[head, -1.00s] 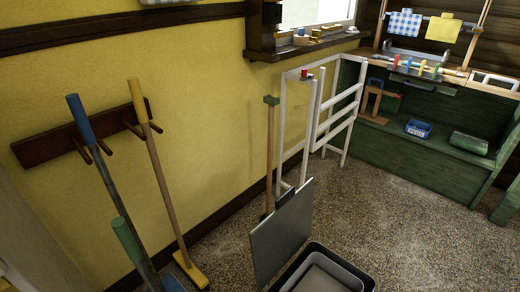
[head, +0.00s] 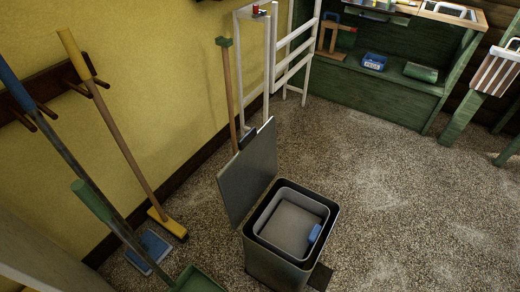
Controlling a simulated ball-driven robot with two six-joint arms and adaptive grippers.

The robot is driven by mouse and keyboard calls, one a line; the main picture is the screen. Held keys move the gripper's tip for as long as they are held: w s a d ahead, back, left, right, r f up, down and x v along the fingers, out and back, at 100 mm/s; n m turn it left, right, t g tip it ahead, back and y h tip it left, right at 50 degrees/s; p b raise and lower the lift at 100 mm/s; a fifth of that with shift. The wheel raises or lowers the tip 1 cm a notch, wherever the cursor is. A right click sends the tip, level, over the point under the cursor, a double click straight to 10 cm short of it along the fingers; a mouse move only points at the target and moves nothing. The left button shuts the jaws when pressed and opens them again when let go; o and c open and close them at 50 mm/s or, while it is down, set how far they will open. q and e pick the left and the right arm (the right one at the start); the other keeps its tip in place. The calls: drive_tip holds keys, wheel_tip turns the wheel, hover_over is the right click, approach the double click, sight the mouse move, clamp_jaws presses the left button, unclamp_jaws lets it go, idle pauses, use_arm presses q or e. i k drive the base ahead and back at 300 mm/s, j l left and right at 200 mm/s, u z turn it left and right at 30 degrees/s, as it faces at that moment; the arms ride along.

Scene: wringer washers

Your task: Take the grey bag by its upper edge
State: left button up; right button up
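A dark bin (head: 272,267) stands open on the floor, its flat grey lid (head: 250,172) raised at the back left. A grey liner (head: 290,222) with a squared upper edge sits inside the bin. It may be the grey bag, but I cannot tell whether it is a soft bag or a stiff inner bucket. A small blue object (head: 314,233) is inside at its right side. No other grey bag shows. Neither of my grippers is in view.
A yellow broom (head: 112,125), a blue-handled mop (head: 60,148) and a green dustpan (head: 195,280) are left of the bin. A white rack (head: 270,55) and a green-handled stick (head: 228,90) stand behind. A green bench (head: 375,90) is at the back. The speckled floor to the right is clear.

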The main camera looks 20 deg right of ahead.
sight(290, 226)
drive_tip(key=z, duration=0.95)
drive_tip(key=l+u, duration=0.15)
drive_tip(key=u, duration=1.7)
drive_tip(key=k+l+u, duration=0.1)
drive_tip(key=k+l, duration=0.15)
drive_tip(key=k, duration=0.15)
drive_tip(key=k+l, duration=0.2)
drive_tip(key=k, duration=0.2)
drive_tip(key=k+l+u, duration=0.15)
drive_tip(key=k, duration=0.25)
drive_tip(key=l, duration=0.1)
